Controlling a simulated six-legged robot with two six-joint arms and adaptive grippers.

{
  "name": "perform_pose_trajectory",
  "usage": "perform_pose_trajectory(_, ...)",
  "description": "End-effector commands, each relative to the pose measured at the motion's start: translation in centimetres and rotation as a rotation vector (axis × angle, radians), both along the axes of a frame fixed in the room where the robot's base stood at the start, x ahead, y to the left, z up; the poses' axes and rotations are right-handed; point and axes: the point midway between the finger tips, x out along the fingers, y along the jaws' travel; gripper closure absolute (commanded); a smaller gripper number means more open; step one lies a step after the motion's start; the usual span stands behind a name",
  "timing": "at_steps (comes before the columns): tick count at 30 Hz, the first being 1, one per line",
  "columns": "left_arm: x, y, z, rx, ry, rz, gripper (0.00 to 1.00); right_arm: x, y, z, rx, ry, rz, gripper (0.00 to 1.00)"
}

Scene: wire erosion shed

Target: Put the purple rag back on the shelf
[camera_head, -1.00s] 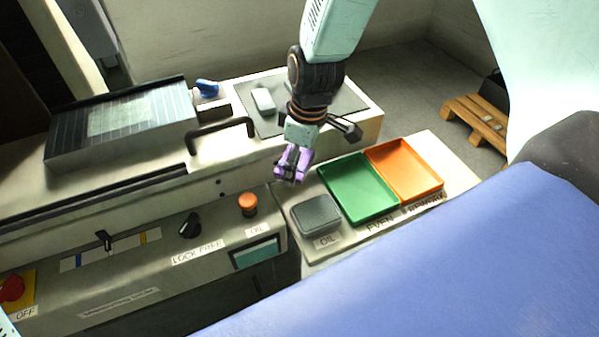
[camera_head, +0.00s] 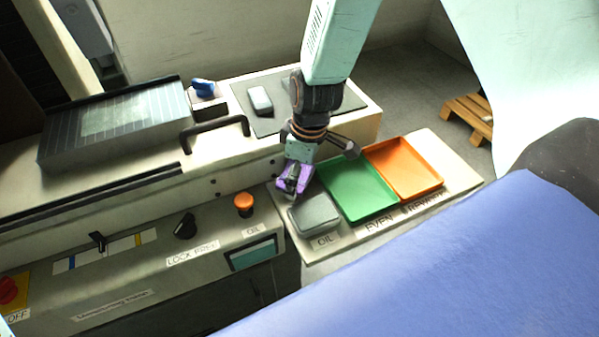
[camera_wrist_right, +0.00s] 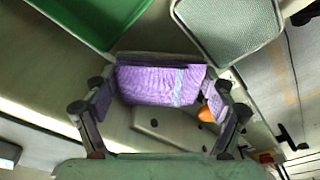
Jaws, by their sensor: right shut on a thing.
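The purple rag (camera_head: 293,180) is in my right gripper (camera_head: 296,184), just behind the grey pad marked OIL. In the right wrist view the rag (camera_wrist_right: 160,84) is a folded purple bundle with a pale stripe, held between the two fingers of the gripper (camera_wrist_right: 158,95). The gripper is shut on it. The shelf (camera_head: 450,186) appears to be the pale ledge with the trays and the pad; the frames do not label it as the shelf. Whether the rag touches the ledge cannot be told. My left gripper does not show.
The grey pad (camera_head: 314,212), a green tray (camera_head: 357,188) and an orange tray (camera_head: 404,166) stand on the ledge. The machine has an orange button (camera_head: 244,202) and a black handle (camera_head: 216,130). A wooden pallet (camera_head: 468,116) lies on the floor behind.

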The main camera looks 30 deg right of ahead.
Motion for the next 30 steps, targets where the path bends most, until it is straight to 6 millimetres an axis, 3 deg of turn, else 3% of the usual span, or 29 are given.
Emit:
perform_pose_trajectory(3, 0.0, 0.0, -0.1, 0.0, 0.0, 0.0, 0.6, 0.0, 0.0, -0.1, 0.0, 0.0, 0.0, 0.67)
perform_pose_trajectory(4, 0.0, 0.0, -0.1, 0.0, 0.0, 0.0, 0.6, 0.0, 0.0, -0.1, 0.0, 0.0, 0.0, 0.15)
perform_pose_trajectory(9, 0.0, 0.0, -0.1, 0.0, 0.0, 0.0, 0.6, 0.0, 0.0, -0.1, 0.0, 0.0, 0.0, 0.0)
perform_pose_trajectory(23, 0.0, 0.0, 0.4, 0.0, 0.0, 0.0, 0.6, 0.0, 0.0, 0.5, 0.0, 0.0, 0.0, 0.0)
perform_pose_trajectory(26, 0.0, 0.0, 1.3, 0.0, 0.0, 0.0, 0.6, 0.0, 0.0, 1.5, 0.0, 0.0, 0.0, 0.0)
perform_pose_trajectory(30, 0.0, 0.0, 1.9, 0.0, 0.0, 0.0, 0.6, -0.2, -0.2, 4.5, 0.001, -0.004, 0.0, 0.0)
